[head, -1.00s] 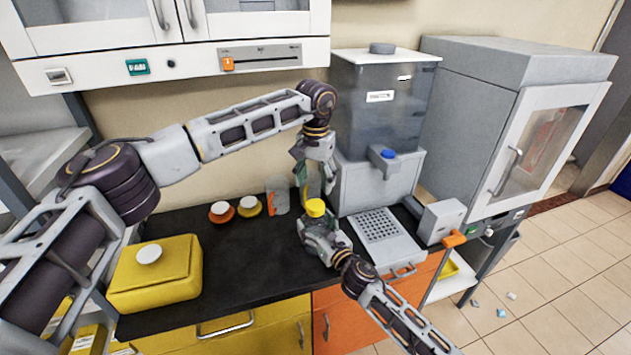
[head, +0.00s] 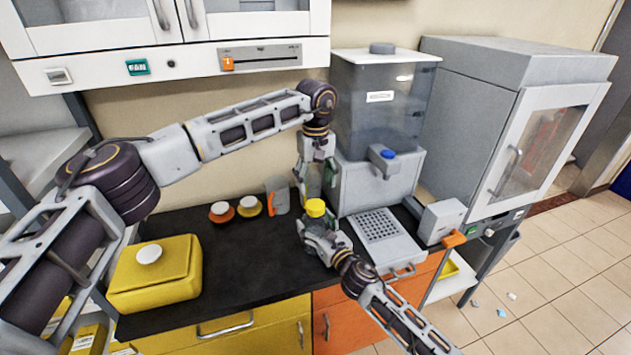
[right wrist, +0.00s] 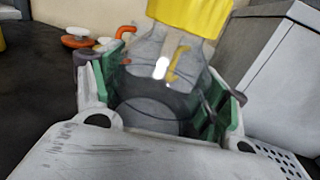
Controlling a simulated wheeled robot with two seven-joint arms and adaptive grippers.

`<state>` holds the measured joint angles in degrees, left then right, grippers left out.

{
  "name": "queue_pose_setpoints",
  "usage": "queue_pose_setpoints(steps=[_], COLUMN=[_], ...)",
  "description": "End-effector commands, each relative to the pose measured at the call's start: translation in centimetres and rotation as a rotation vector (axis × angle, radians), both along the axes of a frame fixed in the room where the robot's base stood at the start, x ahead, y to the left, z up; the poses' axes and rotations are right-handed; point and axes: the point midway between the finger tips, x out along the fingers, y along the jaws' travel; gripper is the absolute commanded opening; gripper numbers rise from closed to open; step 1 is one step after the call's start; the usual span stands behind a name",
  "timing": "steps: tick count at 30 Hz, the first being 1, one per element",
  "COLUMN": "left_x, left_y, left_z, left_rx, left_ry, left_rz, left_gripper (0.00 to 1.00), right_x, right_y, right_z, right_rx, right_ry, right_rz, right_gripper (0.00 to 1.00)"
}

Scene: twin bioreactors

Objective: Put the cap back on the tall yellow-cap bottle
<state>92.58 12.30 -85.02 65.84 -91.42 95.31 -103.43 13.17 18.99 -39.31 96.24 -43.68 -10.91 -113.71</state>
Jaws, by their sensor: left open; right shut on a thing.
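The tall bottle shows in the right wrist view (right wrist: 160,75) as a clear grey body with a small yellow mark. Its yellow cap (head: 315,208) sits over the bottle's top; it also shows in the right wrist view (right wrist: 192,14). I cannot tell whether it is fully tightened. My right gripper (head: 319,234) is shut on the bottle's body, with green-padded fingers on both sides, and holds it about upright. My left gripper (head: 316,187) is open and points down, just above or behind the cap. Its fingertips are partly hidden, and I see no clear contact.
A clear vessel with an orange handle (head: 277,196) and orange (head: 221,212) and yellow (head: 249,206) round pieces stand at the back. A yellow box (head: 155,280) is at the left. A dispenser (head: 375,180) and perforated tray (head: 378,226) are right. The black counter's middle is clear.

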Motion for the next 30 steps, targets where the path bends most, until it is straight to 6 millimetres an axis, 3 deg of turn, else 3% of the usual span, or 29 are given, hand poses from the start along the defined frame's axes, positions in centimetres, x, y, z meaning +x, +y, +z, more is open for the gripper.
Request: queue_pose_setpoints(steps=[30], left_x=[-0.16], left_y=[0.01], left_z=[-0.09], left_rx=[-0.019], left_ry=[0.007], left_rz=[0.804], left_gripper=[0.64], right_x=[0.02], right_y=[0.01], right_z=[0.05], right_rx=[0.0], right_ry=[-0.001], right_rz=[0.0], right_gripper=[0.07])
